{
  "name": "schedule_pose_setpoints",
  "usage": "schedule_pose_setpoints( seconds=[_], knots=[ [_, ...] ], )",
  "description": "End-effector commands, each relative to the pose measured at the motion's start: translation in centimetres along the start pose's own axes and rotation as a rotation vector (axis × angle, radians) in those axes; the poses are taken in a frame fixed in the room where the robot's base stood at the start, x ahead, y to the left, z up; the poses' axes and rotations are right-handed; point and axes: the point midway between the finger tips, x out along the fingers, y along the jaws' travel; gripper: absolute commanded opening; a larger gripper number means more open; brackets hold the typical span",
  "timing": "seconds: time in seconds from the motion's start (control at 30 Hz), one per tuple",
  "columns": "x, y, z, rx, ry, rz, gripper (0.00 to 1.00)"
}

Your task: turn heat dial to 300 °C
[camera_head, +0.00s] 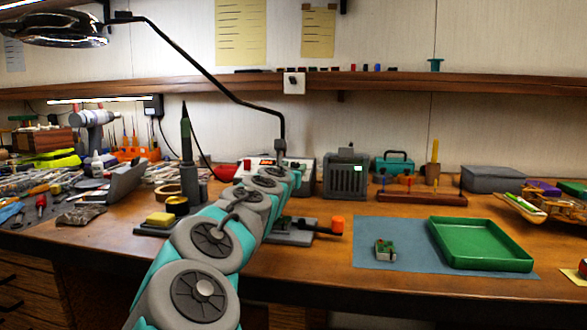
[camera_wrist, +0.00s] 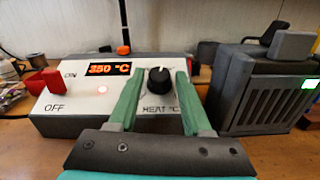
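The soldering station (camera_wrist: 75,105) is a white-topped box with a red switch (camera_wrist: 42,82) beside ON and OFF labels. Its orange display (camera_wrist: 112,71) appears to read 350 °C, though the first digit is blurred. The black heat dial (camera_wrist: 159,76) with a white pointer mark sits above the HEAT °C label. My gripper (camera_wrist: 160,73) is open, its two green fingers one on each side of the dial with visible gaps. In the head view the station (camera_head: 307,172) is partly hidden behind my arm, and my fingers do not show.
A dark vented box with a green light (camera_wrist: 265,90) stands close to the station's right. In the head view, a blue mat (camera_head: 390,282) with a green tray (camera_head: 480,262) lies at right. A lamp arm (camera_head: 215,75) reaches over the bench.

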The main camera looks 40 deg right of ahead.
Motion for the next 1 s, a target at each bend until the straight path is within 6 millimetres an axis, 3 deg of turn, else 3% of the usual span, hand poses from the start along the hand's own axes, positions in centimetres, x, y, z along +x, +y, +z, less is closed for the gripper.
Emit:
schedule_pose_setpoints(
  seconds=[0.13, 0.47, 1.0],
  knots=[
    [0.0, 0.0, 0.0, 0.000, 0.000, 0.000, 0.67],
    [-0.3, 0.0, -0.1, -0.001, 0.001, -0.001, 0.68],
    [-7.0, 0.1, 0.0, -0.001, -0.001, 0.001, 0.68]
  ],
)
